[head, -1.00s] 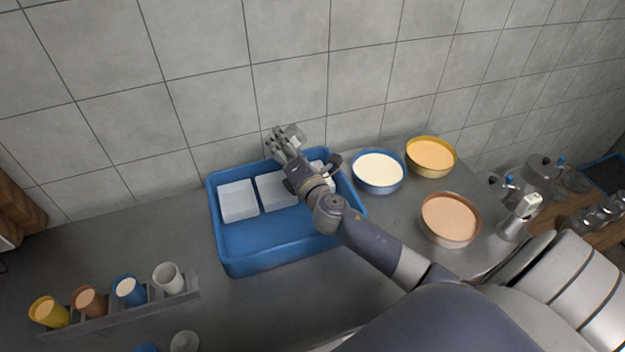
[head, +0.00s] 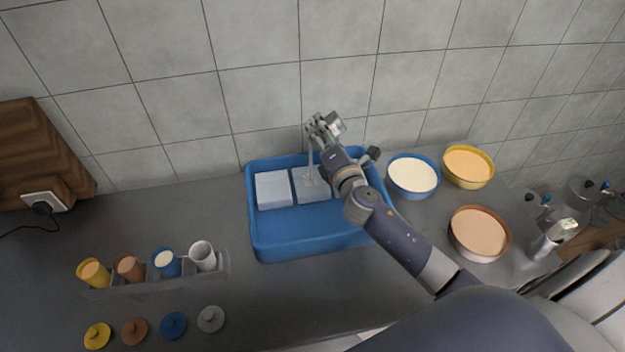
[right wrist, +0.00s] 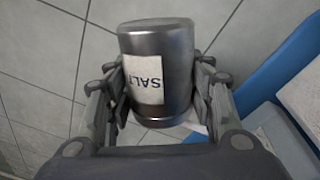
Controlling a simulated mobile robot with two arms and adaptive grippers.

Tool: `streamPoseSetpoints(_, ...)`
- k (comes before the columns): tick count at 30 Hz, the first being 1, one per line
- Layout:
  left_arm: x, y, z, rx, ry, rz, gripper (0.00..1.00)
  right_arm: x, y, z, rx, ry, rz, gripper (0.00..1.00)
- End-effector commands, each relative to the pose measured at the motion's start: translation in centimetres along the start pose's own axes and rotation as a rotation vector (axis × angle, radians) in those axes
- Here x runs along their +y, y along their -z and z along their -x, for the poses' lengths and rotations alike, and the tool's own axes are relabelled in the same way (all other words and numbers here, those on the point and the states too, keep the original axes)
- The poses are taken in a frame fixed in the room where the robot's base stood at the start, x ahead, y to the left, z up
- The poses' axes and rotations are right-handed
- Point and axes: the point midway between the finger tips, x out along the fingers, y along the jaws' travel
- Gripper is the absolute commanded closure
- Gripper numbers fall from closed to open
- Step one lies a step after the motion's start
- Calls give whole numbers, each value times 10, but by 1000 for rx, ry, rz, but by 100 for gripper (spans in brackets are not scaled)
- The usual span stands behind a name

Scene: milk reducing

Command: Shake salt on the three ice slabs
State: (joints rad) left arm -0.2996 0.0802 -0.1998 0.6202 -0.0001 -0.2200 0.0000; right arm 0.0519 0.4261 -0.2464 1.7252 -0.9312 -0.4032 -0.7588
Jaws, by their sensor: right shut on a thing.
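My right gripper (head: 325,130) is shut on the metal salt shaker (head: 334,121), above the back part of the blue tray. In the right wrist view the shaker (right wrist: 177,75) with its SALT label sits between both fingers (right wrist: 158,95). A pale streak (head: 310,155) drops from the shaker to the middle ice slab (head: 303,188), where a whitish patch shows. The left ice slab (head: 273,189) lies flat beside it and looks plain white. The third slab is hidden behind my right arm in the head view. My left gripper is not in view.
The blue tray (head: 290,240) has bare floor in front of the slabs. Blue (head: 413,175), yellow (head: 468,166) and brown (head: 480,232) bowls stand at right. A rack (head: 135,280) of several cups stands at front left, with lids before it. The tiled wall is close behind.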

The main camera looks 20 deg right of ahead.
Motion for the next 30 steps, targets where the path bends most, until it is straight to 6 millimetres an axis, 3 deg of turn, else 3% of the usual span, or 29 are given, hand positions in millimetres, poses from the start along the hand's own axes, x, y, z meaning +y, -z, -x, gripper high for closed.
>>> streamPoseSetpoints(3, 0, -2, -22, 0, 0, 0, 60, -20, 12, 0, 0, 0, 0, 87)
streamPoseSetpoints(7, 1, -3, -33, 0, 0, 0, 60, -30, 18, 0, -1, -1, 1, 87)
streamPoseSetpoints(17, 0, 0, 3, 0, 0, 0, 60, 2, -2, 0, -1, -1, 0, 87)
streamPoseSetpoints(20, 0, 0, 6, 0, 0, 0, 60, 4, -3, 0, 0, 0, 0, 87)
streamPoseSetpoints(30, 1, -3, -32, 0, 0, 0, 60, -30, 17, 0, -2, 0, 0, 87)
